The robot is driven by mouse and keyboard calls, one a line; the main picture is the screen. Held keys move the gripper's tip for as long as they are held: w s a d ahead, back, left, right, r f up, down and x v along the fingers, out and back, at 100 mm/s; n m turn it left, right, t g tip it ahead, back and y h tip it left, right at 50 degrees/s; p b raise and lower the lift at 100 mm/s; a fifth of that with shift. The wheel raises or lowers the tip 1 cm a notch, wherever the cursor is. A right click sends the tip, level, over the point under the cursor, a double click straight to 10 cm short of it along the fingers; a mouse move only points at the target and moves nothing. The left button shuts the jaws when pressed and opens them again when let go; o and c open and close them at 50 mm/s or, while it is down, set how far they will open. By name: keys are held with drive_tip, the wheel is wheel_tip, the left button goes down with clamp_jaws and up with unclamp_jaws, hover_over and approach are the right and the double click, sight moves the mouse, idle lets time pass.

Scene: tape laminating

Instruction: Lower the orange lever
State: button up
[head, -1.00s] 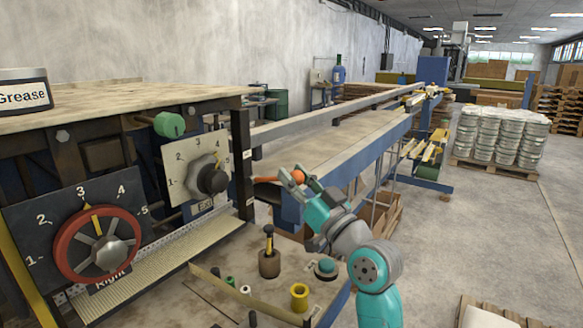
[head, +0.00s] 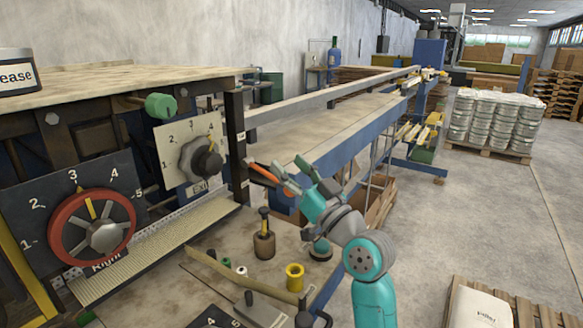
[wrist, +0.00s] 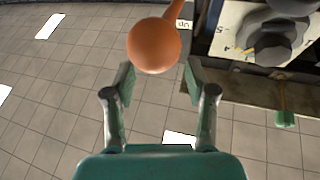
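The orange lever (wrist: 154,46) ends in a round orange ball, large in the wrist view, with its shaft running up and to the right. My gripper (wrist: 158,82) is open, its two green-padded fingers on either side below the ball. The ball appears just beyond the fingertips, and I cannot tell whether they touch it.
A red wheel dial (head: 93,236) and a green knob (head: 161,106) are on the machine at left. Below my gripper, the worktable holds a yellow ring (head: 294,277) and a brown pot (head: 264,244). A blue-edged conveyor (head: 335,150) runs behind.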

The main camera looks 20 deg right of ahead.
drive_tip(key=shift+r, duration=0.1)
wheel_tip(320, 180, up, 10)
idle(0.7)
idle(0.4)
